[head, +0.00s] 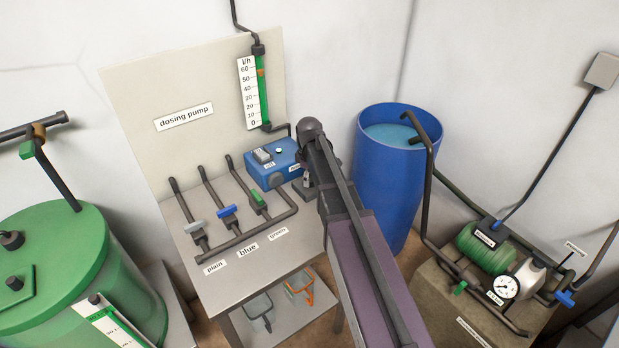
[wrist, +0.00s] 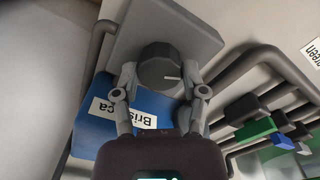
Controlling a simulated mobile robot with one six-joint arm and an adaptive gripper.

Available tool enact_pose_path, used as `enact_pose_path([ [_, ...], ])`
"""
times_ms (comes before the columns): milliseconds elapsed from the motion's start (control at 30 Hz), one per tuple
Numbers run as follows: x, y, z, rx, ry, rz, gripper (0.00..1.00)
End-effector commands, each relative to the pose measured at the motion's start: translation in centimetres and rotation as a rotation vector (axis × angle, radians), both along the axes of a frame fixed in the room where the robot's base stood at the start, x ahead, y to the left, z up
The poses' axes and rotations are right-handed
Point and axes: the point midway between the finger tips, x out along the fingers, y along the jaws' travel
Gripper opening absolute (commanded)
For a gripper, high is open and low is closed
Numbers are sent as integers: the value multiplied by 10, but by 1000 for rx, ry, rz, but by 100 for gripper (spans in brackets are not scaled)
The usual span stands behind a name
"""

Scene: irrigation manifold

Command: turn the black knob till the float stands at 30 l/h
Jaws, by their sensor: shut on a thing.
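The black knob (wrist: 158,66) is round with a white pointer line, which points right in the wrist view. It sits on a grey plate at the blue dosing pump (head: 272,163); the pump also shows in the wrist view (wrist: 92,133). My gripper (wrist: 160,75) has one finger on each side of the knob and is shut on it. In the head view my arm hides the knob. The flow tube (head: 263,98) is green with a white l/h scale (head: 248,95) beside it. The orange-brown float (head: 261,72) stands high in it, between about 50 and 60.
Three valves with plain, blue (head: 228,211) and green (head: 259,199) handles stand on the bench left of the pump. A blue water barrel (head: 385,185) stands right of my arm. A green tank (head: 75,260) is at the left, a pump with a gauge (head: 503,287) at the right.

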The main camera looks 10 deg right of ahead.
Motion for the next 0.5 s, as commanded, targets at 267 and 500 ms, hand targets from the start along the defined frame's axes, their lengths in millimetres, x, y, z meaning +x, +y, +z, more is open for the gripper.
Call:
enact_pose_path([
  [267,-1,0,0,1,2,-109,8],
  [500,0,0,0,1,2,-290,8],
])
